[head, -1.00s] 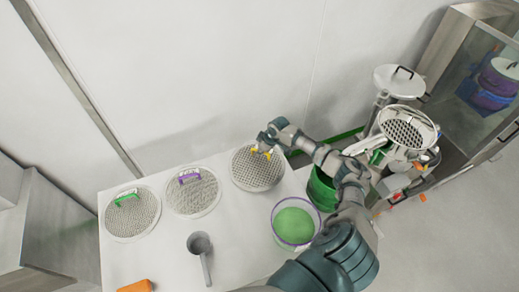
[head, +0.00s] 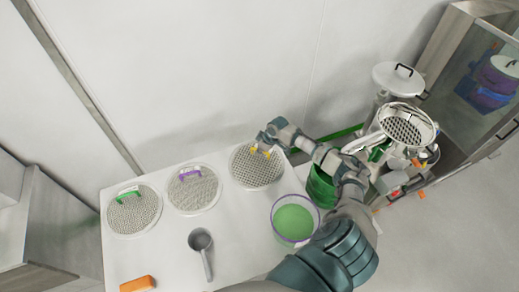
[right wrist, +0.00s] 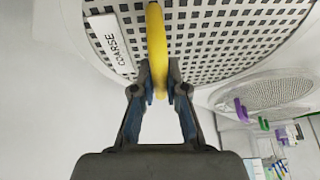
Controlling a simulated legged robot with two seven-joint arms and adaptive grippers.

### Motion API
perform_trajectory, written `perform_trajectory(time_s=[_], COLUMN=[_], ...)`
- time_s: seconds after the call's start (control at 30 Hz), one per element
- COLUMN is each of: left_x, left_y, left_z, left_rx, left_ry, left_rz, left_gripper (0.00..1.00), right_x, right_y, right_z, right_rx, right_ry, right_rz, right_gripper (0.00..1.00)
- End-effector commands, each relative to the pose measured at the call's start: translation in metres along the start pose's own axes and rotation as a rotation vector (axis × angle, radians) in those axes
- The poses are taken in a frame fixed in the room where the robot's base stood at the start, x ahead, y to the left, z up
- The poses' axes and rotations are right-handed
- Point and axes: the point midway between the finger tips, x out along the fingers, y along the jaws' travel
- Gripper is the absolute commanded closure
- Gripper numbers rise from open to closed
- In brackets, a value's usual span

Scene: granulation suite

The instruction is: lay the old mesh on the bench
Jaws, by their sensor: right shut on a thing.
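A round coarse mesh (head: 249,176) with a yellow handle (head: 262,150) is at the back right of the white bench (head: 165,250). My right gripper (head: 264,145) is shut on that handle. In the right wrist view my right gripper (right wrist: 160,92) pinches the yellow handle (right wrist: 157,40), beside a white label reading COARSE (right wrist: 111,45). The mesh lies flat at or just above the bench top; I cannot tell whether it touches. My left gripper is not in view.
A purple-handled mesh (head: 195,197) and a green-handled mesh (head: 135,215) lie to its left. A scoop (head: 200,242), an orange block (head: 138,284) and a tub of green material (head: 294,222) are on the bench. A machine with an open screen seat (head: 402,128) stands right.

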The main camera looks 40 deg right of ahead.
Motion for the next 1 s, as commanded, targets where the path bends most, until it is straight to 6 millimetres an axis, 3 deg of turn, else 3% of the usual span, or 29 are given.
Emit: perform_trajectory(time_s=[1.0], left_x=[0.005], left_y=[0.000], left_z=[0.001], left_rx=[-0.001], left_ry=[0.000], left_rz=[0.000], left_gripper=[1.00], right_x=[0.010], right_y=[-0.001], right_z=[0.003], right_rx=[-0.001], right_ry=[0.001], right_rz=[0.000], right_gripper=[1.00])
